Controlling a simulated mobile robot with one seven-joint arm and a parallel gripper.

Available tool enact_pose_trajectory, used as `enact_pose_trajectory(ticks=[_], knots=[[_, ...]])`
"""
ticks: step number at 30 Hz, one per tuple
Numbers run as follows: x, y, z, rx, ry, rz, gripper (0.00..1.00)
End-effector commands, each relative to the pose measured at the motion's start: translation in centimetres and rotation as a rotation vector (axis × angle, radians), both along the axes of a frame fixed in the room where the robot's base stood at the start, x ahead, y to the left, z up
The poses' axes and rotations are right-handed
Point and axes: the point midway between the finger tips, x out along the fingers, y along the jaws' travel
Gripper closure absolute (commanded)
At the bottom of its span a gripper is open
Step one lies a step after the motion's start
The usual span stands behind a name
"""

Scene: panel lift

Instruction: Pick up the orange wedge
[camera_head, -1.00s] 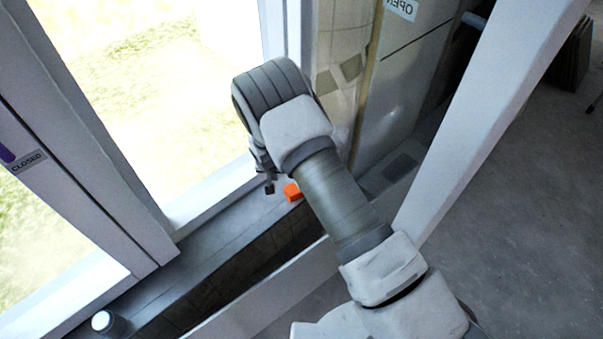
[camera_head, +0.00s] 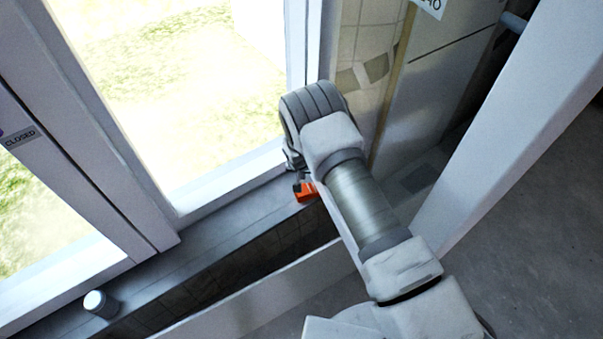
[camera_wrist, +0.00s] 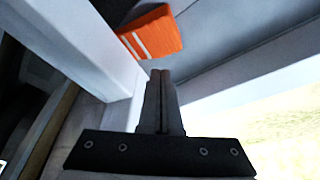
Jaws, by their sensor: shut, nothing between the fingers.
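The orange wedge (camera_head: 305,192) sits on the grey window ledge, close to the window frame. Part of it is hidden behind my gripper and arm in the head view. In the wrist view the orange wedge (camera_wrist: 152,38) shows pale stripes on one face and lies just beyond the fingertips. My gripper (camera_wrist: 161,75) is shut, with its two fingers together and nothing between them. In the head view my gripper (camera_head: 297,187) hangs beside the wedge and overlaps it; I cannot tell whether they touch.
The grey ledge (camera_head: 225,223) runs along the bottom of the window. A small white-topped cylinder (camera_head: 97,302) stands on it at the lower left. A white post (camera_head: 500,130) slants past on the right. A white beam (camera_head: 245,293) runs in front of the ledge.

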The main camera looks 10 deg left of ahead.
Motion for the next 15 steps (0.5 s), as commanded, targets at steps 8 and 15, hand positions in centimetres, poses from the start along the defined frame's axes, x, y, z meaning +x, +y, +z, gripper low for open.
enact_pose_trajectory(ticks=[8,15], knots=[[1.1,0.0,-3.0,0.0,-0.001,0.0,1.0],[1.1,0.1,-3.1,0.0,-0.001,0.0,1.0]])
